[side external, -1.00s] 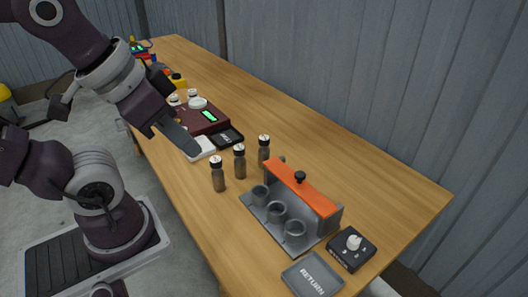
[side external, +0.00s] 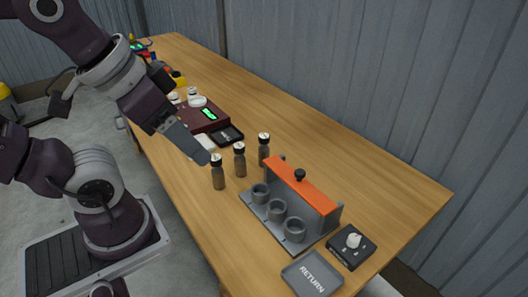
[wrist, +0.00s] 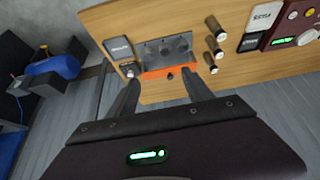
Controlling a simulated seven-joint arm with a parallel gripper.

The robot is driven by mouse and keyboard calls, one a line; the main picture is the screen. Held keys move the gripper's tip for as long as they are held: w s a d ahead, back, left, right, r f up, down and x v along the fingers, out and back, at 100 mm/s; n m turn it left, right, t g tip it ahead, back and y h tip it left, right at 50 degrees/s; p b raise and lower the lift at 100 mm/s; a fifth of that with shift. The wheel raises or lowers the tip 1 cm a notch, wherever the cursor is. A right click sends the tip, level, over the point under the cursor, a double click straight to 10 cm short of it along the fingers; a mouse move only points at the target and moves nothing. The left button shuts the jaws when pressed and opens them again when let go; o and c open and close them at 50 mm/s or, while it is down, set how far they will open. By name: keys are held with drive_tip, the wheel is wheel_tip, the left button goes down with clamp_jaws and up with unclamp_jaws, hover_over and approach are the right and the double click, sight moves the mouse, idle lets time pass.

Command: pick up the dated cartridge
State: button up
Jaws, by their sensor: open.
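Three dark cartridges with pale tops stand upright in a row on the bench: a left one (side external: 218,176), a middle one (side external: 240,161) and a right one (side external: 264,150). They also show in the wrist view at the upper right, one of them here (wrist: 214,38). I cannot read a date on any, so I cannot tell which is the dated one.
A grey rack with cups (side external: 250,203) and an orange-topped bar (side external: 305,190) stands right of the cartridges. Beyond are a RETURN tray (side external: 312,279) and a knob box (side external: 352,248). A maroon device (side external: 204,122) and a black tray (side external: 229,136) lie behind. The bench's far right is clear.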

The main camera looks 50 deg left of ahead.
drive_tip(key=w+a+r+n+g, duration=0.1)
drive_tip(key=w+a+n, duration=0.15)
drive_tip(key=w, duration=0.35)
drive_tip(key=w+a+r+n+g, duration=0.1)
drive_tip(key=w+n, duration=0.3)
drive_tip(key=w, duration=0.2)
drive_tip(key=n+g, duration=0.3)
drive_tip(key=n, duration=0.9)
hover_over(264, 146)
drive_tip(key=d, duration=0.1)
wheel_tip(264, 146, down, 19)
drive_tip(key=shift+n+g, duration=0.3)
drive_tip(key=shift+n, duration=0.35)
drive_tip(key=f, duration=0.1)
drive_tip(key=a+f, duration=0.1)
drive_tip(key=f, duration=0.1)
drive_tip(key=a+f, duration=0.1)
drive_tip(key=shift+w+f, duration=0.3)
drive_tip(key=shift+w, duration=0.05)
wheel_tip(264, 146, down, 7)
drive_tip(key=shift+r, duration=0.1)
clamp_jaws()
